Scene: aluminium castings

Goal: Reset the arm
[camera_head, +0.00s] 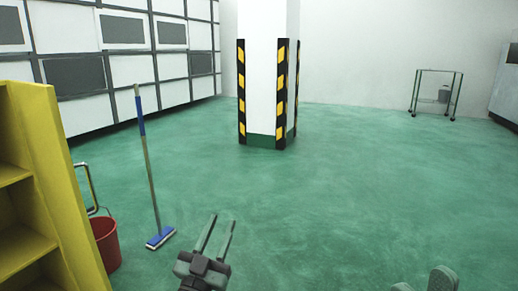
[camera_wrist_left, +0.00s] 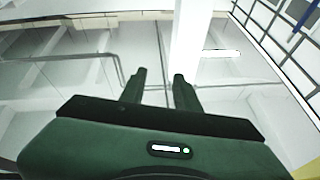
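My left gripper (camera_head: 222,218) shows at the bottom centre of the head view, above the green floor. Its two slim grey fingers are apart with nothing between them, so it is open and empty. In the left wrist view the two dark fingers (camera_wrist_left: 160,74) also stand apart, pointing up toward pale ceiling and wall. Rounded grey-green parts of my right arm show at the bottom right edge of the head view. I cannot make out the right gripper there.
A yellow shelf (camera_head: 66,185) stands close at the left, with a red bucket (camera_head: 106,243) beside it. A blue-headed broom (camera_head: 160,238) stands near them. A white pillar with striped guards (camera_head: 266,95) stands ahead. A small cart (camera_head: 436,92) is far right. The green floor between is clear.

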